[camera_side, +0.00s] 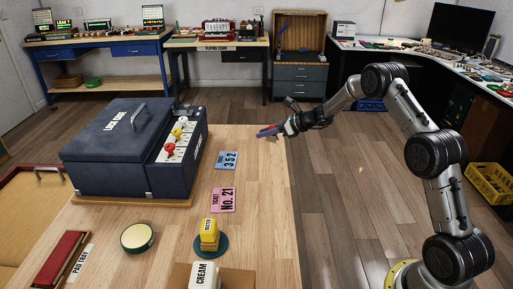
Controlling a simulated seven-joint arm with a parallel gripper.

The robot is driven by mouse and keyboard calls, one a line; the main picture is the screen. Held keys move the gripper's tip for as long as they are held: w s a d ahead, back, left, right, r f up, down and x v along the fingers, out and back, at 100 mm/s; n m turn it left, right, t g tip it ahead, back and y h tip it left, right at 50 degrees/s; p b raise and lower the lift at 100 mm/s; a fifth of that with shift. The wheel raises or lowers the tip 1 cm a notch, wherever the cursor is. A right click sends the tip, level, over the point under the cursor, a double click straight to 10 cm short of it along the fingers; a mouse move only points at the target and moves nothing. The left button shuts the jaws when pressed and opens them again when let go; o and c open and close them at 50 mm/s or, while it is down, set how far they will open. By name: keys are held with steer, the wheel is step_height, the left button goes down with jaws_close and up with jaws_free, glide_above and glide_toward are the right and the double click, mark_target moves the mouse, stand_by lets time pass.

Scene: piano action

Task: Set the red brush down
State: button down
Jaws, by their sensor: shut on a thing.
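My gripper (281,129) is at the far right edge of the wooden table, a little above its top. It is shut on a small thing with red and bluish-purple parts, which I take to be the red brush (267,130). The brush lies roughly level and points left from the fingers. It is too small to see its bristles or exactly how the fingers grip it.
The wooden table (262,215) is clear below the brush. A blue ticket (227,160) and a pink ticket (222,200) lie nearby. A dark blue lock box (115,150) with coloured knobs stands left. A yellow stamp (209,234), round tin (137,237) and red pad tray (62,258) sit nearer.

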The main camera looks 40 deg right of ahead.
glide_above(256, 153)
steer(key=f, duration=0.5)
steer(key=shift+s+f, duration=0.3)
steer(key=shift+f, duration=0.05)
steer(key=shift+w+f, duration=0.4)
steer(key=shift+f, duration=1.55)
steer(key=shift+f, duration=0.15)
steer(key=c, duration=0.7)
jaws_free()
steer(key=shift+c, duration=0.2)
